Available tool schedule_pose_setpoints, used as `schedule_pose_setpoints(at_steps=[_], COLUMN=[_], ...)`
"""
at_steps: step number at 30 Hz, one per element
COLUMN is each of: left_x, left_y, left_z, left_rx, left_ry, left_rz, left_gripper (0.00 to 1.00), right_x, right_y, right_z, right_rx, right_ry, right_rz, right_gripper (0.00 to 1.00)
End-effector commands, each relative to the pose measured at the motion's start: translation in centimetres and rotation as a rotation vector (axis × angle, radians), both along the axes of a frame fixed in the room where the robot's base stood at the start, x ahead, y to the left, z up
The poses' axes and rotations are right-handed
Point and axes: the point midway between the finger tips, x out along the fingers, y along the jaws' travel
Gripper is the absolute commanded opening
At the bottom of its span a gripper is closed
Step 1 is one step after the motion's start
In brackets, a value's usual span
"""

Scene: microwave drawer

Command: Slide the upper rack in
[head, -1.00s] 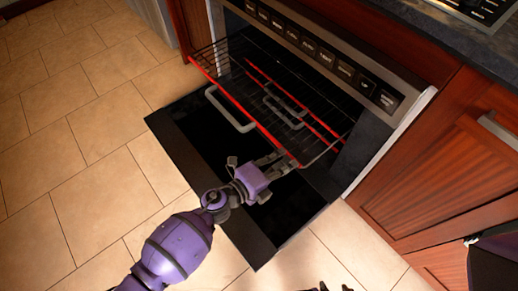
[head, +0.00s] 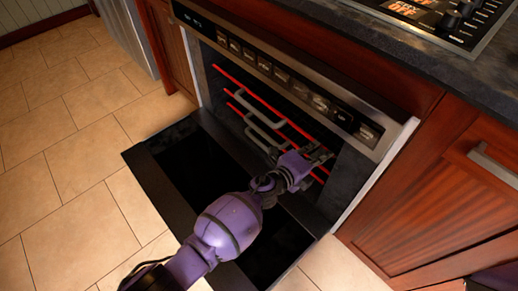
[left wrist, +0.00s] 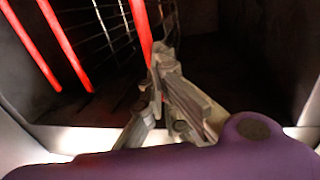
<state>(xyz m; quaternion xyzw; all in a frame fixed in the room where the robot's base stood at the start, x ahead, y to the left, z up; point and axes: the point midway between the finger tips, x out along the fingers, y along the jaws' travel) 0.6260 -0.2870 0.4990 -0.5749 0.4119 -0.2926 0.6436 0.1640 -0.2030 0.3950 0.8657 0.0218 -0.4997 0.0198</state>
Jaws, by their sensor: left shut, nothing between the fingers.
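The oven's racks have red front bars and grey handles. In the head view, the upper rack's red bar (head: 255,92) lies at the oven opening, above another red bar (head: 238,97). My left gripper (head: 322,157) is shut and empty at the right end of the bars, at the oven mouth. In the left wrist view its fingers (left wrist: 160,75) are close to a red bar (left wrist: 142,25); I cannot tell whether they touch. My right gripper is not in view.
The oven door (head: 165,165) is folded down flat in front of the opening. A control panel (head: 270,65) runs above it, under a dark countertop (head: 390,60). Wooden cabinets (head: 440,170) stand at the right. The tiled floor (head: 70,150) at the left is clear.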

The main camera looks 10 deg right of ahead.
Motion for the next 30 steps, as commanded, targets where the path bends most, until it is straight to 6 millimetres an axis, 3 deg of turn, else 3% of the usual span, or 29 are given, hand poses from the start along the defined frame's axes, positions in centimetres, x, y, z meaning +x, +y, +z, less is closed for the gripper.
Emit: schedule_pose_setpoints(at_steps=[3, 11, 25, 30], left_x=[1.0, 2.0, 2.2, 2.1], left_y=[-1.8, -3.4, -3.5, -2.2], left_z=[-0.3, -0.1, 0.3, 0.7], left_rx=[0.001, 0.001, -0.002, -0.001], left_ry=[0.001, 0.000, -0.003, -0.001], left_rz=[-0.001, 0.001, 0.002, 0.003], left_gripper=[0.00, 0.00, 0.00, 0.00], right_x=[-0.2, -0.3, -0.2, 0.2], right_y=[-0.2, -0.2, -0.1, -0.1], right_z=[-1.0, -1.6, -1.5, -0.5], right_rx=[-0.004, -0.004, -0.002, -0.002], right_ry=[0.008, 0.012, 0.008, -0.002], right_rz=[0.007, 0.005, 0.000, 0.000], right_gripper=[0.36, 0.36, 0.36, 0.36])
